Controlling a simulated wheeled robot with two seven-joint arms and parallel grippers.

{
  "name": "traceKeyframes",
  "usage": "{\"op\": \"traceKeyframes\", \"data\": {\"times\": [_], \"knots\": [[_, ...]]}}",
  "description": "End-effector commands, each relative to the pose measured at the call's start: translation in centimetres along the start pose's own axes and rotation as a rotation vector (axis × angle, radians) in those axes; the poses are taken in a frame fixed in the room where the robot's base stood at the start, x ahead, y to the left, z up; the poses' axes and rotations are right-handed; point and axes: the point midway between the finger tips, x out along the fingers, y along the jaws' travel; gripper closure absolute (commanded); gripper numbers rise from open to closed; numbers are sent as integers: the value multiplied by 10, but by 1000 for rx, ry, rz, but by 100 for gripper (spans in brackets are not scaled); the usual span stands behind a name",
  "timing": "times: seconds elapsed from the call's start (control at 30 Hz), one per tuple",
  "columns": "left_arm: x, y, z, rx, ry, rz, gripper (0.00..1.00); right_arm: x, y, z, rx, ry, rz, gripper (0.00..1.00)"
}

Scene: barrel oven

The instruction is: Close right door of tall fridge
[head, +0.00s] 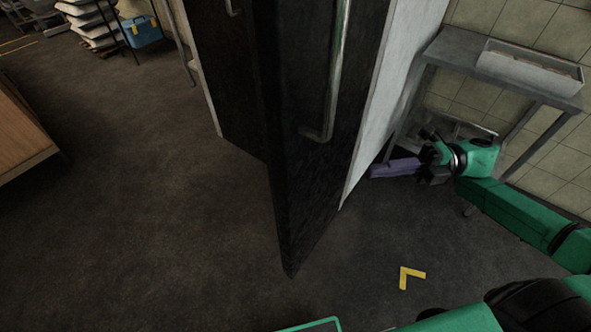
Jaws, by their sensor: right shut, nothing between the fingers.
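The tall fridge has dark doors and a pale side wall (389,110). Its right door (305,190) stands partly open, its lower corner swung out toward me over the floor. A long metal handle (331,90) runs down the door's outer face. The left door (226,90) is behind it, partly hidden, and looks closed. My right gripper (428,166) is shut and empty, to the right of the fridge side, apart from the door. A purple bar-like shape (395,168) shows beside its fingers; I cannot tell what it is. My left gripper is not in view.
A metal table (455,50) with a shallow tray (490,58) stands right of the fridge, close to my right arm. A wooden piece of furniture (20,130) is at the left. A blue box (140,33) lies at the back. The floor before the door is clear.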

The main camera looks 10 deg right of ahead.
Motion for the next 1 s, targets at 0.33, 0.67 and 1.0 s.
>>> {"op": "traceKeyframes", "data": {"times": [0.33, 0.67, 1.0], "knots": [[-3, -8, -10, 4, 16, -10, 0, 51, 4, -6, -9, 27, 2, 100], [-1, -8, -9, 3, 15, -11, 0, 111, 4, 5, -12, 18, 4, 100], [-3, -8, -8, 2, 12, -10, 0, 130, 3, 23, -4, 19, 1, 100]]}}
